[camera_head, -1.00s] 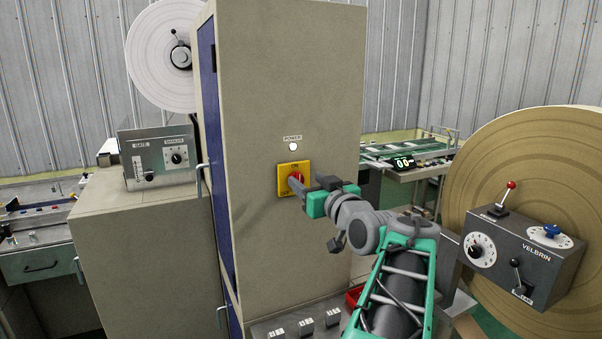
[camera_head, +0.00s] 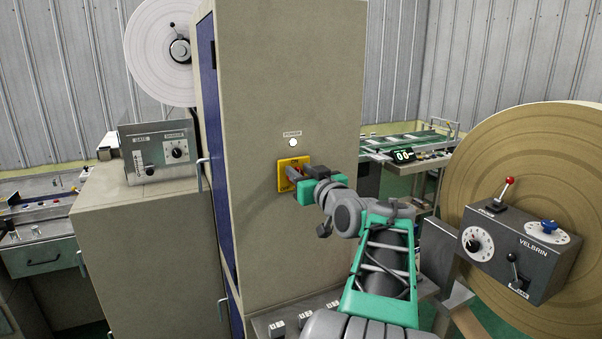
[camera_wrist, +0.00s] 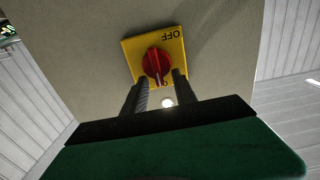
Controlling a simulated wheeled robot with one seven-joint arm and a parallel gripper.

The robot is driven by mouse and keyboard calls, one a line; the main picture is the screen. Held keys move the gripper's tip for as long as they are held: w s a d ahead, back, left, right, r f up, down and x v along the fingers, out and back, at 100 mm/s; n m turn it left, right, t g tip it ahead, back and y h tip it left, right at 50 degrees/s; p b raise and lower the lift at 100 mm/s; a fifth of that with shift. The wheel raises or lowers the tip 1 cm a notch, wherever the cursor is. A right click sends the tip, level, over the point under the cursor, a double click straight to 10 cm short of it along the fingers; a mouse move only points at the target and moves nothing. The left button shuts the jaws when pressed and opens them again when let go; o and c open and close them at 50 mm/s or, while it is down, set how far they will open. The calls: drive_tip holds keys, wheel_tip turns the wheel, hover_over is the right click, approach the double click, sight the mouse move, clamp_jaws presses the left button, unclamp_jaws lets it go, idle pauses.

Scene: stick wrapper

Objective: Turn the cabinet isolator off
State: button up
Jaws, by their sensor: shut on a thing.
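The cabinet isolator is a red rotary knob (camera_wrist: 155,64) on a square yellow plate (camera_head: 281,177) on the front of the tall beige cabinet (camera_head: 290,90). My gripper (camera_head: 297,174) is at the plate and hides most of the knob in the head view. In the wrist view my gripper (camera_wrist: 159,80) has one dark finger on each side of the knob and is shut on it. That view is upside down: OFF reads inverted at the plate's upper right. The knob's pale mark faces the side of the lit lamp.
A white lamp (camera_head: 293,143) labelled POWER glows above the plate. A grey control box (camera_head: 522,256) and a large brown roll (camera_head: 540,150) stand right of my arm. A lower cabinet with a gate box (camera_head: 158,152) is at left. A button panel (camera_head: 290,318) lies below.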

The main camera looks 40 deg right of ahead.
drive_tip(key=shift+f, duration=0.15)
clamp_jaws()
drive_tip(key=shift+f+b, duration=0.2)
drive_tip(key=shift+b, duration=0.4)
drive_tip(key=shift+w+a+f+n+b, duration=0.1)
drive_tip(key=shift+a+f+n+b, duration=0.25)
drive_tip(key=shift+n+b, duration=3.3)
drive_tip(key=shift+w+a+f+n+b, duration=0.1)
drive_tip(key=shift+a+f+n+b, duration=0.2)
drive_tip(key=shift+n+b, duration=3.25)
drive_tip(key=shift+w+a+f+n+b, duration=0.3)
drive_tip(key=shift+n+b, duration=1.3)
drive_tip(key=shift+b, duration=4.05)
drive_tip(key=shift+s+d, duration=0.1)
drive_tip(key=shift+s, duration=0.1)
